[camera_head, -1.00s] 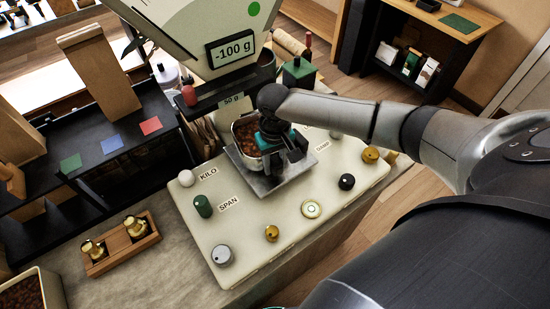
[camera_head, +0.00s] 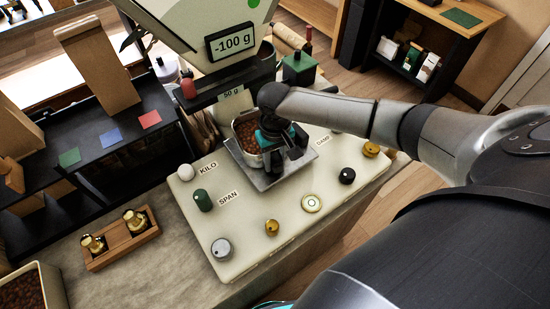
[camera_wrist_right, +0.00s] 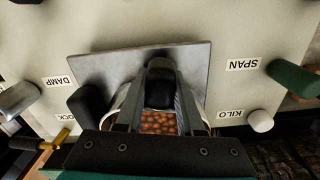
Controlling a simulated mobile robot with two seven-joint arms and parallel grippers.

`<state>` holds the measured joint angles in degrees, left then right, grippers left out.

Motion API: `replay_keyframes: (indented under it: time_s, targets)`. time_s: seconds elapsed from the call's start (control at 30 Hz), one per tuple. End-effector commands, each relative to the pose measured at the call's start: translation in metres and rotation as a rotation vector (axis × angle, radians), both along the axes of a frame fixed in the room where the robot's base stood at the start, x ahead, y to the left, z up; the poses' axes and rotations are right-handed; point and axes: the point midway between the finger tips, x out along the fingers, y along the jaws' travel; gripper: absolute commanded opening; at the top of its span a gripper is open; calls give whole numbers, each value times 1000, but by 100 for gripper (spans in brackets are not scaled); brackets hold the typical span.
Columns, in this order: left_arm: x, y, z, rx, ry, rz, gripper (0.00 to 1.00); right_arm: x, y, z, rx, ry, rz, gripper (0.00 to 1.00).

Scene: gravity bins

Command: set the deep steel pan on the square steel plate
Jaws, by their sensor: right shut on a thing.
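The deep steel pan (camera_head: 238,131) is filled with brown beans and looks upright. My right gripper (camera_head: 284,146) is shut on its near right side. The pan is over the square steel plate (camera_head: 302,165), in the back part of it. I cannot tell whether its base touches the plate. In the right wrist view the fingers (camera_wrist_right: 160,95) hide much of the pan (camera_wrist_right: 200,115), and beans show between them. The plate (camera_wrist_right: 110,68) spreads out behind the fingers there. My left gripper is out of view.
The plate is on a cream panel (camera_head: 245,235) with several knobs. A display (camera_head: 231,43) above reads -100 g. A dark bar with a 50 g label (camera_head: 232,95) is close behind the pan. A wooden holder (camera_head: 122,240) stands at the left.

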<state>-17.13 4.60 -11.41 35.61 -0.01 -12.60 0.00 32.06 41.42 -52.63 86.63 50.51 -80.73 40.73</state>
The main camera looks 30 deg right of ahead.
Motion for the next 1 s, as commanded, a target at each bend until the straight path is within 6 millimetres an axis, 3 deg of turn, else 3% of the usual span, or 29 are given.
replay_keyframes:
  time_s: [0.33,0.37,0.63,1.0]
  targets:
    - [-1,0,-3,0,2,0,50,0,0,-5,1,-1,0,0]
    - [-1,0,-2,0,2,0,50,0,0,-5,1,-1,0,40]
    - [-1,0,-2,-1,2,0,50,0,0,-5,1,0,0,70]
    - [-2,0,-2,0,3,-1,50,0,0,-5,0,0,0,72]
